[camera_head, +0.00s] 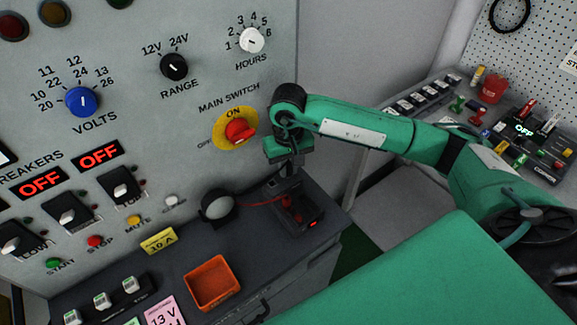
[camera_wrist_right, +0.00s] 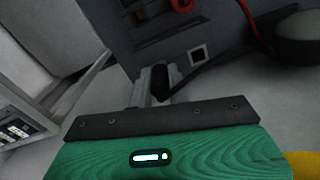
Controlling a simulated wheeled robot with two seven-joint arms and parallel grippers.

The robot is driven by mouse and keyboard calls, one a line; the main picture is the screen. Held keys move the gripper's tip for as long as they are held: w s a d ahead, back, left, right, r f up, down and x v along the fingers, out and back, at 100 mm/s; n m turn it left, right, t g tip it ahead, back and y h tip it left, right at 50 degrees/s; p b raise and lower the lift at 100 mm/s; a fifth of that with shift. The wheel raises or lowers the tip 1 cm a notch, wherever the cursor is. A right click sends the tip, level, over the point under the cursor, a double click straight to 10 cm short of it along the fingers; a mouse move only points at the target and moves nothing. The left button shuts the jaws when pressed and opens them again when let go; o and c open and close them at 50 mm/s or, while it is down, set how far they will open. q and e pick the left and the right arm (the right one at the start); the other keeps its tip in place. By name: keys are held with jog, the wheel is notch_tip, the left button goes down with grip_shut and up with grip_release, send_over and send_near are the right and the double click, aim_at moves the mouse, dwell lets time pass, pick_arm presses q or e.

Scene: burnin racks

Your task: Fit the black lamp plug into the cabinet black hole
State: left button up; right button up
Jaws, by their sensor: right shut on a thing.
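My right gripper (camera_head: 288,172) is above the dark box on the cabinet's ledge. In the right wrist view, the right gripper (camera_wrist_right: 152,88) is shut on the black lamp plug (camera_wrist_right: 161,80), whose black cord runs to the upper right. A small dark square hole with a pale rim (camera_wrist_right: 198,53) lies just beyond the plug, apart from it in the picture. The round lamp (camera_head: 218,205) sits on the ledge; part of it shows in the wrist view (camera_wrist_right: 301,26). The plug is too small to make out in the head view. My left gripper is not in view.
The dark box (camera_head: 312,212) has red fittings and a red cord. An orange tray (camera_head: 212,283) and a yellow 10 A label (camera_head: 160,241) are nearby. The upright panel carries a red main switch (camera_head: 241,132). A side bench (camera_head: 480,110) with small parts is at right.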

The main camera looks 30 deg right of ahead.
dwell(0.3)
jog(key=o, duration=1.3)
jog(key=shift+r+p, duration=0.85)
jog(key=shift+r, duration=1.85)
